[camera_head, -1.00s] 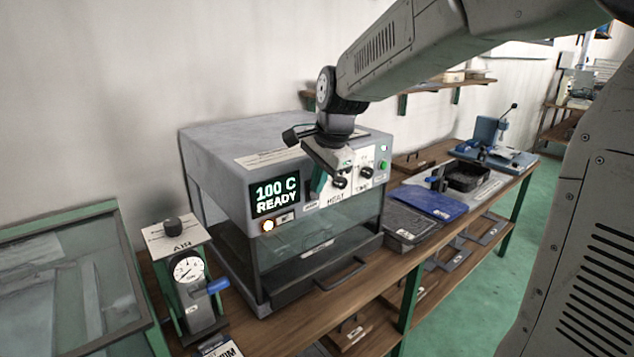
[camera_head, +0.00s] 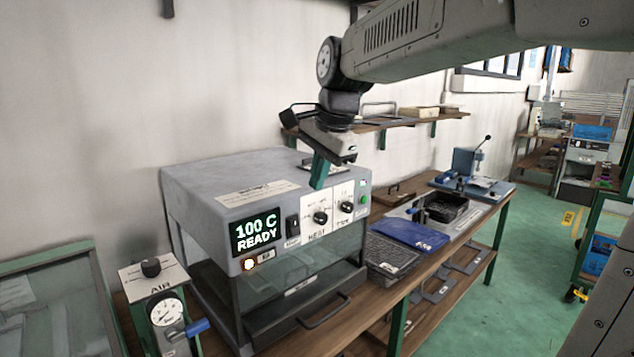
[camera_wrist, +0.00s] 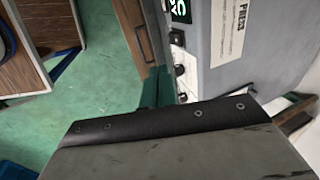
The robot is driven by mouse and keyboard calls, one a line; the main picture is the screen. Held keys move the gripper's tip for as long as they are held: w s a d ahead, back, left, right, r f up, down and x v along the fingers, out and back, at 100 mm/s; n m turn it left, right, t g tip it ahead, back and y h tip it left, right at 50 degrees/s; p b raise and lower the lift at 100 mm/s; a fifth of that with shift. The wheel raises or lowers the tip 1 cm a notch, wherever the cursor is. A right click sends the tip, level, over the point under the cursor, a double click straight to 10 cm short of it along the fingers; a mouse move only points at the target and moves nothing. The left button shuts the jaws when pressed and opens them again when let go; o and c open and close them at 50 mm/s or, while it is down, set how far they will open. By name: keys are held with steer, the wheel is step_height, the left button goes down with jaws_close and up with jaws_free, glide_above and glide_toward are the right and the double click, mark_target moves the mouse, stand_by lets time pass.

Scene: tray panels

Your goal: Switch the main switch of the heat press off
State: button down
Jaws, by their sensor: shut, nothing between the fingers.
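The heat press (camera_head: 240,180) is a grey box with a glazed front on the bench. Its lit display (camera_head: 256,234) reads "100 C READY". A black rocker switch (camera_head: 293,228), apparently the main switch, sits just right of the display; which way it is tipped is too small to tell. It seems to show in the wrist view too (camera_wrist: 177,38). My gripper (camera_head: 318,176) has green fingers, shut and empty, pointing down near the panel's top edge, above and right of the switch. The fingers also show in the wrist view (camera_wrist: 157,88). I see no contact with the switch.
Two black knobs (camera_head: 320,217) and a green button (camera_head: 363,199) are right of the switch. A lit lamp (camera_head: 250,264) is below the display. An air gauge (camera_head: 167,311) stands left of the press.

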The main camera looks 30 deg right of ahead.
mark_target(294, 227)
steer(key=shift+f, duration=0.1)
steer(key=shift+s+f+g, duration=0.15)
steer(key=shift+f+g, duration=0.25)
steer(key=shift+f, duration=0.1)
steer(key=shift+f, duration=0.1)
steer(key=w+a+f, duration=0.1)
steer(key=w+f, duration=0.5)
steer(key=f, duration=0.4)
steer(key=shift+a+f, duration=0.3)
steer(key=shift+f, duration=0.1)
steer(key=shift+d, duration=0.1)
